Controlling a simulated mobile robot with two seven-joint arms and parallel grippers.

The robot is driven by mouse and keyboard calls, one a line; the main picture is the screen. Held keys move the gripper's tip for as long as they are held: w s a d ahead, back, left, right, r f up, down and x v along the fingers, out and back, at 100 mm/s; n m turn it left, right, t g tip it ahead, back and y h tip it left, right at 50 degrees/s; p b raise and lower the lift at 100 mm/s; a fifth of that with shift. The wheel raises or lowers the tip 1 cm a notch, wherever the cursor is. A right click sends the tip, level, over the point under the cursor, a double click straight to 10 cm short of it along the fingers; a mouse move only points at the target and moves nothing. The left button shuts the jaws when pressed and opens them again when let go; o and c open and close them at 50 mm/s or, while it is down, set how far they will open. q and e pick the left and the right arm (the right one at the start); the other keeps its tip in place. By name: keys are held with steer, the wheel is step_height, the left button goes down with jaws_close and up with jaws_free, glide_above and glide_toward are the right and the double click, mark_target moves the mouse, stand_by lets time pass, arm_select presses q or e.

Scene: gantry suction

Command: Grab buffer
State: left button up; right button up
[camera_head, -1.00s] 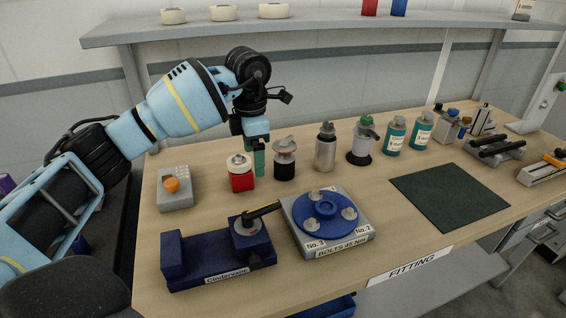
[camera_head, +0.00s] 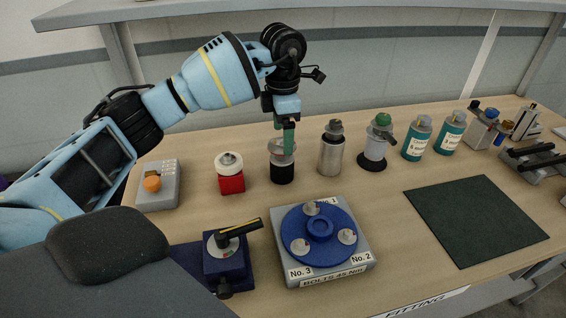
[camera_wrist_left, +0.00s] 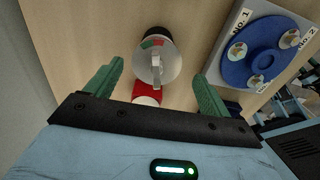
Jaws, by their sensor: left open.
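A short canister (camera_head: 281,172) with a black base and a grey metal upper part stands upright on the workbench; nothing visible labels it as the buffer. My left gripper (camera_head: 284,140) points down over it, with its green fingers overlapping the canister's top in the head view. In the left wrist view, the open fingers (camera_wrist_left: 157,88) stand on either side of the canister's round grey top (camera_wrist_left: 163,68), which carries a lever and red and green marks. I cannot tell how far down the fingertips reach. My right gripper is not in view.
A red pot (camera_head: 230,177) stands close left of the canister, and a metal flask (camera_head: 331,152) close right. A blue bolt disc fixture (camera_head: 338,262) and a blue lever fixture (camera_head: 226,262) lie in front. The dark green mat (camera_head: 474,222) is bare.

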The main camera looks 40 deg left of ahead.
mark_target(282, 162)
arm_select(q)
steer(key=shift+w+f, duration=0.15)
steer(key=shift+f, duration=0.8)
steer(key=shift+a+f, duration=0.2)
steer(key=shift+f, duration=2.35)
steer(key=c, duration=1.2)
steer(key=shift+r, duration=0.1)
steer(key=shift+c, duration=0.6)
